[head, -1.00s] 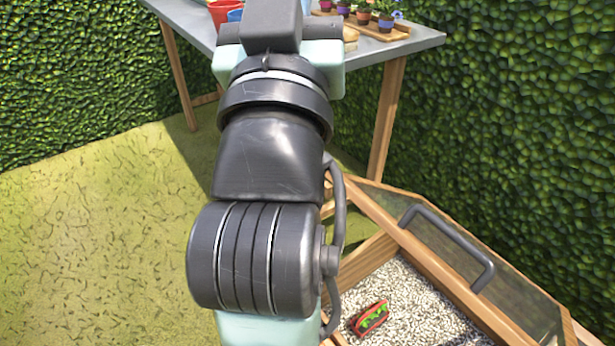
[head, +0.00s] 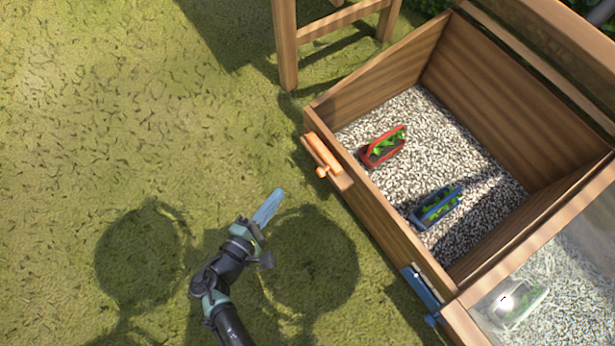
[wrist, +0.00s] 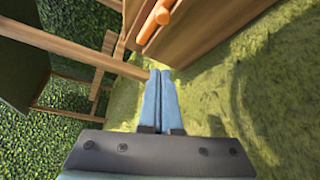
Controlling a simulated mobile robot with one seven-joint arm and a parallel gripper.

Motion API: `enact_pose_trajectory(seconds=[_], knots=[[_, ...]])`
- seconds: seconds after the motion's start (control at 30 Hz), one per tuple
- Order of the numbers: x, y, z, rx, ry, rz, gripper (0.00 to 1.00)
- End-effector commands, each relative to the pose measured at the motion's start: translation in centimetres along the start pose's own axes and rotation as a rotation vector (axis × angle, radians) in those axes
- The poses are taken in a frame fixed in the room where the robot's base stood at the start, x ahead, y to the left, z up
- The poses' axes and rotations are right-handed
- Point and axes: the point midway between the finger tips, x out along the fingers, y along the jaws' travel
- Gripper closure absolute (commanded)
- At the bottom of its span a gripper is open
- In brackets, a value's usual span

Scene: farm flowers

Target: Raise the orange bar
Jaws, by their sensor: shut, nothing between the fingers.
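The orange bar (head: 323,155) is on the outer left face of a wooden box (head: 392,226), near its upper left corner, with a round orange knob (head: 321,172) at its lower end. In the wrist view the orange bar (wrist: 155,20) shows at the top centre, beyond my fingertips. My gripper (head: 277,194) is shut and empty, its blue fingers together. It is over the grass to the lower left of the orange bar, apart from it. In the wrist view my gripper (wrist: 160,72) points towards the box.
A blue bar (head: 421,288) is on the same box face, further down. Inside, a red planter (head: 383,147) and a blue planter (head: 436,208) stand on white gravel. A glazed section (head: 560,270) is at lower right. Wooden table legs (head: 286,45) stand above. Grass (head: 150,120) at left is clear.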

Motion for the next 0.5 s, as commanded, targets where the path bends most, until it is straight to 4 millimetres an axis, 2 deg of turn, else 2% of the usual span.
enact_pose_trajectory(seconds=[0.33,0.5], knots=[[0.2,0.0,0.0,0.001,0.000,0.000,1.00],[2.0,-0.2,-0.1,0.004,-0.002,-0.001,1.00]])
